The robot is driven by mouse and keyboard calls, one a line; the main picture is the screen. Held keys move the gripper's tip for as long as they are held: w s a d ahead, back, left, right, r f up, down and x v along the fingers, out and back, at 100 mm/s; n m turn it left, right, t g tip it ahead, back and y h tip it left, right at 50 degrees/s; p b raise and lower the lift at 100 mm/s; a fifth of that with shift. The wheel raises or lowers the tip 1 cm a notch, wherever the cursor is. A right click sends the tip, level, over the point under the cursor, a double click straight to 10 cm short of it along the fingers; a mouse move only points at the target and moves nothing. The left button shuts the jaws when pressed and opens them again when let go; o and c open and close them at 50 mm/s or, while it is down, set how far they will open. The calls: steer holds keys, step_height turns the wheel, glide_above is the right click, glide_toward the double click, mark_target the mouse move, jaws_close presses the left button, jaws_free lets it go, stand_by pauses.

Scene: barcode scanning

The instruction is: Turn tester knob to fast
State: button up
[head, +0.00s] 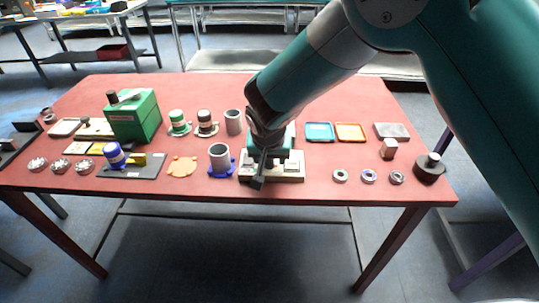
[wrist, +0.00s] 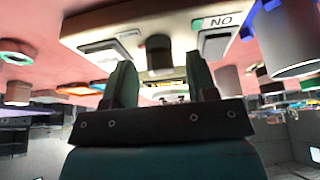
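The tester has a pale base (head: 290,176) at the front middle of the red table, with a green body mostly behind my arm. In the wrist view its pale panel (wrist: 185,20) fills the top, with a "NO" label (wrist: 216,32) at right and grey pads on both sides. A dark knob (wrist: 158,48) stands between those pads. My gripper (wrist: 160,72) is open, its two fingers apart on either side of the knob; contact cannot be told. In the head view my gripper (head: 260,172) is over the tester and hides the knob. No "fast" mark is readable.
A grey cup on a blue holder (head: 220,160) stands close left of the tester. Small rings (head: 340,175) lie to the right, and blue and orange trays (head: 319,131) behind. A green box machine (head: 134,117) is at left. Bare table (head: 350,190) shows at front right.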

steer(key=b+v, duration=0.1)
steer(key=v, duration=1.6)
steer(key=shift+r, duration=0.25)
steer(key=s+d+r+n+g+y+p, duration=0.25)
steer(key=s+d+r+n, duration=0.2)
steer(key=s+d, duration=0.55)
steer(key=s+d+r+n+g+y, duration=0.2)
steer(key=s+d, duration=0.3)
steer(key=s, duration=0.6)
steer(key=shift+s+r+n+p, duration=0.25)
steer(key=shift+n+p, duration=0.15)
steer(key=shift+n, duration=0.25)
